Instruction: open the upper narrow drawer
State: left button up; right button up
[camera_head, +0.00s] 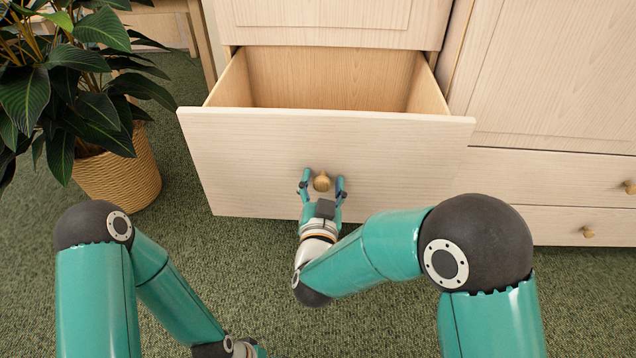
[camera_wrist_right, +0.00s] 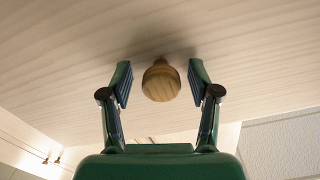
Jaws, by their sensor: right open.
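A pale wooden drawer (camera_head: 240,160) in the narrow left section of the cabinet stands pulled well out, and its inside looks empty. A round wooden knob (camera_head: 321,182) sits on its front; the knob also shows in the right wrist view (camera_wrist_right: 161,80). My right gripper (camera_head: 322,180) is open, with one finger on each side of the knob. In the right wrist view its fingertips (camera_wrist_right: 160,80) stand apart from the knob with gaps on both sides. My left arm reaches down at the lower left, and its gripper is out of the picture. Anything below the open drawer is hidden behind its front.
A panelled front (camera_head: 320,22) is shut above the open drawer. Two wider drawers, an upper one (camera_head: 540,175) and a lower one (camera_head: 545,225), are shut at the right. A leafy plant in a woven pot (camera_head: 120,178) stands left of the drawer. Green carpet (camera_head: 250,275) lies in front.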

jog(key=s, duration=0.7)
jog(key=shift+s, duration=0.25)
jog(key=shift+f, duration=0.1)
